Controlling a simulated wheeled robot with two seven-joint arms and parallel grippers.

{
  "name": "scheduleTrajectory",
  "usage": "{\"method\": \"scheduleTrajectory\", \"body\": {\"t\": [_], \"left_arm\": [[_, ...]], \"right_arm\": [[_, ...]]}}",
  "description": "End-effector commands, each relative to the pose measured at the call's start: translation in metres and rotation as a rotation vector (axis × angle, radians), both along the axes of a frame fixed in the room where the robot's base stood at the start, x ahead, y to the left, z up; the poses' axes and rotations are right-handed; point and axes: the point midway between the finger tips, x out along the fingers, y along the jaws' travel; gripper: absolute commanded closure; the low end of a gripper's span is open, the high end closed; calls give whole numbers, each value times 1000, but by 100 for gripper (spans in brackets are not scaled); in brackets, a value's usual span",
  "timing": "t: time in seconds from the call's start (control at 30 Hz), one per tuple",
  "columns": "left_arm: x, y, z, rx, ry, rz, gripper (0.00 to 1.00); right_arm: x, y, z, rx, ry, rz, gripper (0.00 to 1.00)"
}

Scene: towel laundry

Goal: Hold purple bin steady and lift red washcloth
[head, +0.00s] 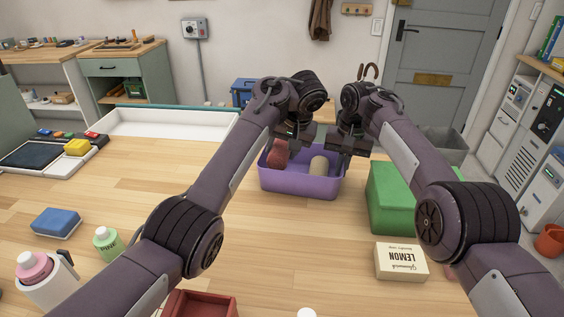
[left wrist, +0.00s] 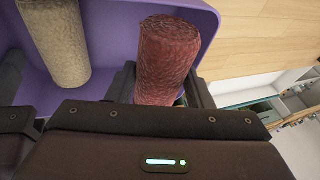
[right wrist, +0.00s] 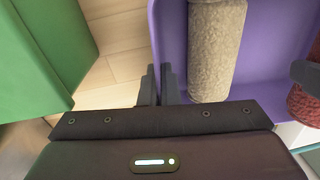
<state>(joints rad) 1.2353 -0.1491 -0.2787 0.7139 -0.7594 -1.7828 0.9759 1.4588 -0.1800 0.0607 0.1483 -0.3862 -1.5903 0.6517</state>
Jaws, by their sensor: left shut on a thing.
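The purple bin (head: 300,187) stands on the wooden table. The rolled red washcloth (head: 277,156) is at the bin's left side, tilted up. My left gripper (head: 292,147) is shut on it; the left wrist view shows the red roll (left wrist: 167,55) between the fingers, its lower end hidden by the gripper. A beige rolled washcloth (head: 319,166) lies in the bin's right part. My right gripper (right wrist: 158,85) has its fingers close together on either side of the bin's wall, near the beige roll (right wrist: 216,50).
A white tray (head: 160,125) is at the back left. A blue sponge (head: 56,222) and bottles are at left. The table's middle left is clear.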

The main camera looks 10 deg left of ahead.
Motion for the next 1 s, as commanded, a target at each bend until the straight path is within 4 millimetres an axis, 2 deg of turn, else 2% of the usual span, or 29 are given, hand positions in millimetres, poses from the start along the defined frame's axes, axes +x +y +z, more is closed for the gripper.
{"method": "scheduleTrajectory", "body": {"t": [0.1,0.23,0.57,0.8,1.0], "left_arm": [[0,0,24,-1,-2,-1,76],[0,0,40,0,-1,-1,76],[0,0,47,2,1,-1,76],[0,0,47,1,1,0,76],[0,0,46,1,1,0,76]], "right_arm": [[0,0,0,0,-1,0,100],[0,0,0,0,-1,0,100],[0,0,0,0,-1,0,100],[0,0,0,0,-1,0,72],[0,0,0,0,0,0,72]]}}
